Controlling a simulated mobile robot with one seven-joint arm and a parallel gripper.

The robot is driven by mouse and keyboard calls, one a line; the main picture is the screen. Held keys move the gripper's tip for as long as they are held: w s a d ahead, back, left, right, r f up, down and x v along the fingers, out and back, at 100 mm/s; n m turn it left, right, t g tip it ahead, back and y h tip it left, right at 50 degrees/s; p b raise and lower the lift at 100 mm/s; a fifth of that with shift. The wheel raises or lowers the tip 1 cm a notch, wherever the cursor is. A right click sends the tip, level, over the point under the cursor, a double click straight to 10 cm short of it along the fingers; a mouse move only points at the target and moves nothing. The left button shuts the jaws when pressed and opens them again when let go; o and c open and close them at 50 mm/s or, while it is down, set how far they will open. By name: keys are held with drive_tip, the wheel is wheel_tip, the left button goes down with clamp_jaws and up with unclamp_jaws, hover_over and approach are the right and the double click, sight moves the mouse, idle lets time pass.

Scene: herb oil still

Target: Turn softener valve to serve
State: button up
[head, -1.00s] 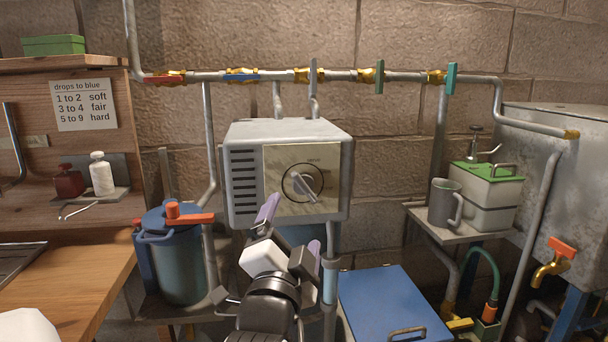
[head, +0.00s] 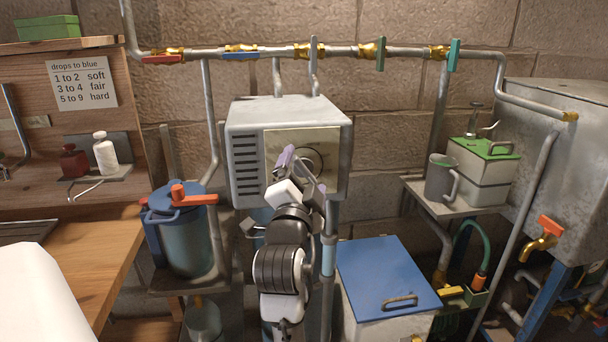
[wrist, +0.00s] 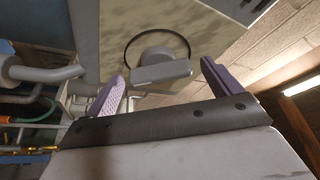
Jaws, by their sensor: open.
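The softener valve is a grey box (head: 262,112) on the wall pipes, with a pale front plate (head: 288,141) and a round dial. In the head view my gripper (head: 303,174) is in front of the plate and hides most of the dial and its knob. In the wrist view the grey bar knob (wrist: 160,74) sits inside a black ring on the plate. My gripper (wrist: 164,88) is open, its purple fingers to either side of the knob in that view. No contact with the knob can be made out. The dial's lettering is unreadable.
A pipe with several coloured-handle valves (head: 310,50) runs above the box. A blue tank with an orange lever (head: 194,197) stands left, a blue-lidded bin (head: 385,275) lower right. A grey jug (head: 439,180) and a green-lidded container (head: 480,170) stand on the right shelf.

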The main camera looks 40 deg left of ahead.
drive_tip(key=shift+c, duration=0.4)
drive_tip(key=c, duration=0.9)
